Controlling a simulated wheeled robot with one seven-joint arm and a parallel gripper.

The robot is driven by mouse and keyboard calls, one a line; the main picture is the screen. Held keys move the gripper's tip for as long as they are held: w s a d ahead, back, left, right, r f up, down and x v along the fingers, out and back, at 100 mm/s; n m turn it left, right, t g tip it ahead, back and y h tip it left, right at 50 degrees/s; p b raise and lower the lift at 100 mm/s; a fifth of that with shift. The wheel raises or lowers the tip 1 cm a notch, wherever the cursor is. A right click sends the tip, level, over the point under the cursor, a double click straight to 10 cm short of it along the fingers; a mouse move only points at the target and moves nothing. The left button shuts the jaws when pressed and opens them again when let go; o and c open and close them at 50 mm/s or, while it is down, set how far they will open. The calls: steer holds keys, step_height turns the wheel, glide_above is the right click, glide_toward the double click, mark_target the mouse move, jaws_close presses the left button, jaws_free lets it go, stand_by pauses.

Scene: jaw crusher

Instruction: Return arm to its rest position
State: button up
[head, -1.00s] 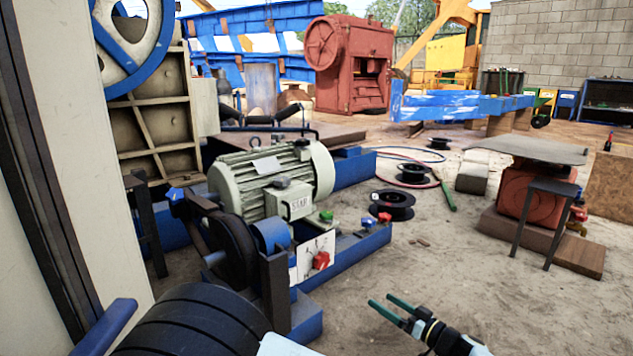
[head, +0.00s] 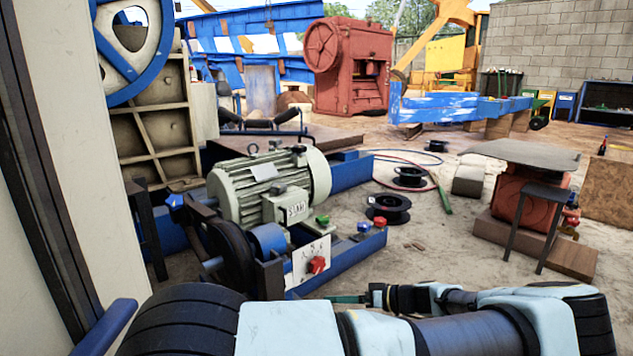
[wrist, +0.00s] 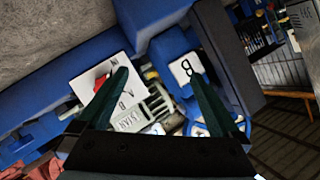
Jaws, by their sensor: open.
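My gripper (head: 347,299) shows low in the head view, seen side-on with a dark green finger pointing left. My pale blue and dark arm lies bent across the bottom of that view. In the wrist view my gripper (wrist: 155,68) has its two dark green fingers apart, with nothing held between them. Beyond the fingers are a white lettered plate (wrist: 108,85) on a blue frame and part of the motor. The plate (head: 306,260) with its red knob (head: 317,264) stands left of and behind my gripper in the head view.
A grey-green motor (head: 270,185) sits on a blue base (head: 345,255) at centre-left. A cream panel (head: 75,150) stands close on the left. Black spools (head: 388,208) and a red stand with a grey top (head: 525,154) are to the right. Sandy ground between them is open.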

steer(key=s+a+r+g+h+p, duration=0.5)
steer(key=s+a+r+g+h, duration=0.15)
steer(key=a+r, duration=0.35)
steer(key=s+a+r+m+t+h+p, duration=0.1)
steer(key=s+a+r+m+h+p, duration=0.25)
steer(key=r, duration=1.05)
steer(key=s+r+m+t+h+p, duration=0.25)
steer(key=s+r+p, duration=0.3)
steer(key=r, duration=0.85)
step_height(320, 180, up, 38)
steer(key=m+p, duration=0.1)
steer(key=p, duration=3.5)
steer(key=shift+s+f+g+p, duration=0.2)
steer(key=shift+f+g+p, duration=0.05)
steer(key=shift+g+p, duration=0.15)
